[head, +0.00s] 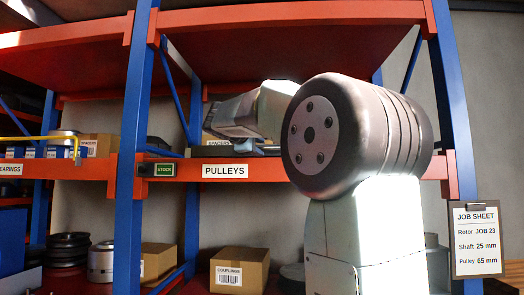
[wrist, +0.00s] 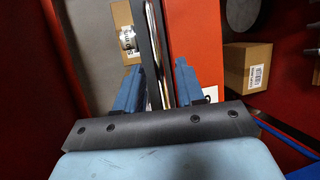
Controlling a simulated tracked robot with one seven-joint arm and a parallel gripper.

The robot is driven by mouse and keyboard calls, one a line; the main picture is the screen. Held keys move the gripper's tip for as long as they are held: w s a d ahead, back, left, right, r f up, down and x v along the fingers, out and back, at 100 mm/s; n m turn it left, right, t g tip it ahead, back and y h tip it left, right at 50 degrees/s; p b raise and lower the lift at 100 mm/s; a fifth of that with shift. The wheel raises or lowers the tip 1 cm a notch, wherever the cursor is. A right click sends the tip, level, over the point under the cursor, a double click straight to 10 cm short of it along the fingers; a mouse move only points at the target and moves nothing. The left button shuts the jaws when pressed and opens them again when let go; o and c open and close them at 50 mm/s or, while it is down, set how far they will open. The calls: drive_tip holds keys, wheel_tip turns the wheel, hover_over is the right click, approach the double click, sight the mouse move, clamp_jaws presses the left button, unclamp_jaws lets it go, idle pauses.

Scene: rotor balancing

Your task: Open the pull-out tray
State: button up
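In the wrist view, my gripper (wrist: 157,68) has its two blue fingers spread, one on each side of a shiny metal bar (wrist: 155,40). The bar runs along a dark edge, next to a red shelf beam (wrist: 197,45). It looks like the front or handle of the pull-out tray, though I cannot be sure. A gap shows between the right finger and the bar; I cannot tell whether the left finger touches the dark edge. In the head view my gripper is at the shelf level labelled PULLEYS (head: 225,171), and my arm hides much of that level.
A spacers box (wrist: 126,32) stands behind the bar. A couplings box (head: 239,268) sits on the lower shelf. A blue upright (head: 135,150) stands left of my gripper. A job sheet (head: 476,240) hangs at the right.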

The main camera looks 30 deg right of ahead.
sight(262, 148)
drive_tip(key=shift+x, duration=1.9)
clamp_jaws()
drive_tip(key=shift+f, duration=0.1)
